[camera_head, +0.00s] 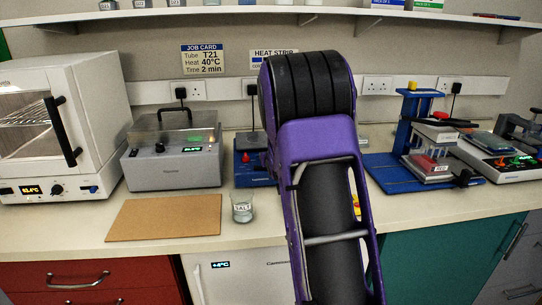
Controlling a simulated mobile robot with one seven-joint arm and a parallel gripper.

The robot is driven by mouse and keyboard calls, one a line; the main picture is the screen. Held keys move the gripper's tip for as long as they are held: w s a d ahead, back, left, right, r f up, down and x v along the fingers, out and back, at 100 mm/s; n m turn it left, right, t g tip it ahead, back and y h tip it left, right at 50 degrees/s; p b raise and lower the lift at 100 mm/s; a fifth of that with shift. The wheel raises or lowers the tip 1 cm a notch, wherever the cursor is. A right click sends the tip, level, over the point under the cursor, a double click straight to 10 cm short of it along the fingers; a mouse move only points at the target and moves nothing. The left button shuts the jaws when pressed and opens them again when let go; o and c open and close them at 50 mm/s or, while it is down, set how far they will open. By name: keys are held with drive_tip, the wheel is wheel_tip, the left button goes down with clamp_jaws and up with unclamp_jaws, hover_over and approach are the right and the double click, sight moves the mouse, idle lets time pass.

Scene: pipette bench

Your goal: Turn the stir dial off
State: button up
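I cannot tell for certain which control is the stir dial. A white device (497,160) at the far right of the bench has small green and red controls and a lit display on its front. A grey lidded device (172,165) at left centre has a dark round knob (159,148) and a green display. My purple and black arm rises through the middle of the view and hides part of the bench. My gripper is not in view.
A white oven (88,120) stands at the left. A brown board (165,218) and a beaker labelled SALT (242,208) lie near the front edge. A blue device (250,168) is partly behind my arm. A blue stand (405,172) is right of it. A shelf (200,14) runs above.

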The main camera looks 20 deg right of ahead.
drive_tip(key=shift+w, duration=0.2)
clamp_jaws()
